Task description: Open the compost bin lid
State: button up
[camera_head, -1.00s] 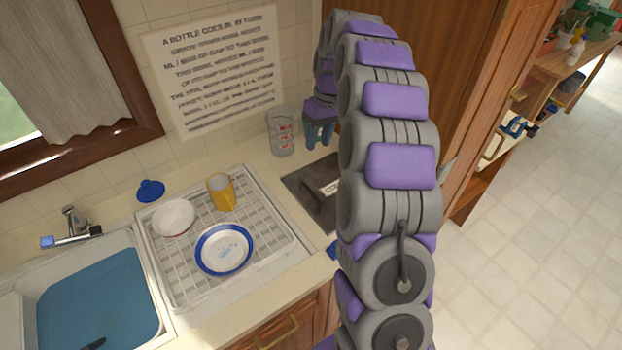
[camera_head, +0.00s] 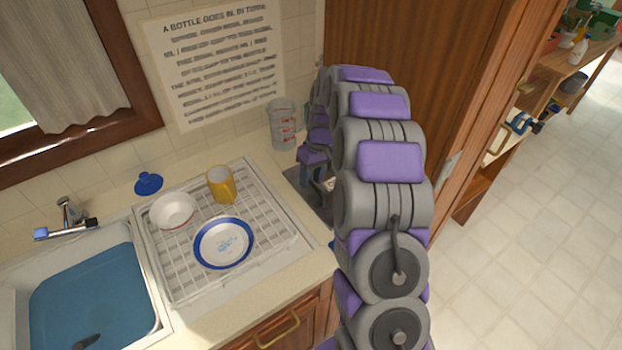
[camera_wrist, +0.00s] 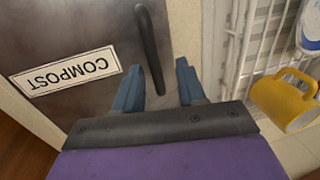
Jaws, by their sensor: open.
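The compost bin lid (camera_wrist: 95,35) is a dark grey metal plate set in the counter, with a white COMPOST label (camera_wrist: 66,72) that reads upside down in the wrist view. A dark bar handle (camera_wrist: 150,50) stands along the lid's edge on the rack side. The lid lies flat. My gripper (camera_wrist: 186,80) is open and empty, its blue fingers pointing at the lid near the handle's end. The handle is not clasped. In the head view, my arm hides most of the lid (camera_head: 299,177), and my gripper (camera_head: 316,183) is over it.
A white dish rack (camera_head: 180,285) with a bowl (camera_head: 172,209), plate (camera_head: 224,243) and yellow mug (camera_head: 221,184) stands left of the lid. A clear measuring glass (camera_head: 283,125) stands behind it. A wooden cabinet (camera_head: 420,60) rises close on the right.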

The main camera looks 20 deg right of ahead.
jog(key=shift+d+f, duration=0.15)
jog(key=shift+d, duration=0.35)
jog(key=shift+c, duration=0.2)
jog(key=shift+a, duration=0.35)
jog(key=c, duration=0.6)
jog(key=shift+d, duration=0.1)
grip_shut()
